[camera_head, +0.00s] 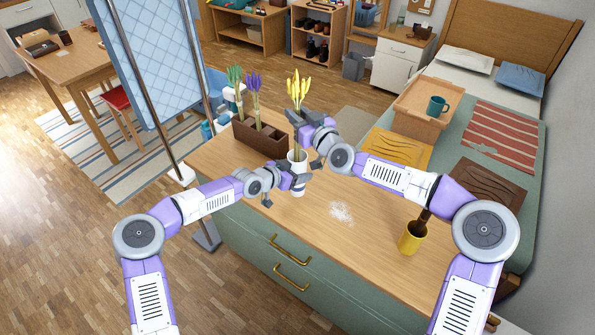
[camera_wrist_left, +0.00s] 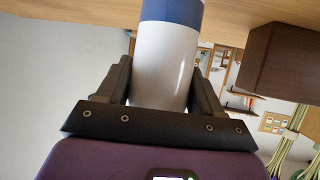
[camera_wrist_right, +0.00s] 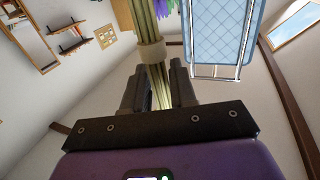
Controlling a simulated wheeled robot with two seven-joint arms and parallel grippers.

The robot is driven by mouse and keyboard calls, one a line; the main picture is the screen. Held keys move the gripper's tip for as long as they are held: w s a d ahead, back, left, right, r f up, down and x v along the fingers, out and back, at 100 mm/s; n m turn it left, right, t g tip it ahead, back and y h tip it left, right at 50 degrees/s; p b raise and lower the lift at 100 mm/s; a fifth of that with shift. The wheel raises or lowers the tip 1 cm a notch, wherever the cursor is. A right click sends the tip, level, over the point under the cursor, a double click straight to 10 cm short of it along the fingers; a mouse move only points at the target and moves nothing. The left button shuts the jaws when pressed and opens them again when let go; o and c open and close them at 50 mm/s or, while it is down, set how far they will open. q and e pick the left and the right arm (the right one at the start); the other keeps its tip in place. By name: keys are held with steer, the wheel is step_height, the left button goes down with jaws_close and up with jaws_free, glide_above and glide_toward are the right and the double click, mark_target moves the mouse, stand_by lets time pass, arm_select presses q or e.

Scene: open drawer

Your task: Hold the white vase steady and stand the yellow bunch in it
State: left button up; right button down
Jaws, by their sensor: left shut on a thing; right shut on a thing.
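The white vase (camera_head: 298,191) with a blue base stands upright on the wooden tabletop. My left gripper (camera_head: 296,179) is shut around its side; the left wrist view shows the white wall (camera_wrist_left: 165,70) between both fingers (camera_wrist_left: 162,82). The yellow bunch (camera_head: 298,90) is upright, flowers up, directly over the vase. My right gripper (camera_head: 301,143) is shut on its stems; the right wrist view shows the banded green stems (camera_wrist_right: 150,52) between the fingers (camera_wrist_right: 157,82). The stem ends are hidden near the vase mouth, so I cannot tell whether they are inside.
A brown compartment box (camera_head: 262,137) holding a green bunch (camera_head: 235,80) and a purple bunch (camera_head: 254,90) stands behind-left of the vase. A yellow cup (camera_head: 411,239) with a dark item in it is at right. A white patch (camera_head: 340,213) marks the otherwise clear middle tabletop.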

steer(key=c, duration=0.8)
jaws_free()
steer(key=shift+v, duration=4)
arm_select(q)
steer(key=o, duration=1.3)
steer(key=shift+o, duration=0.2)
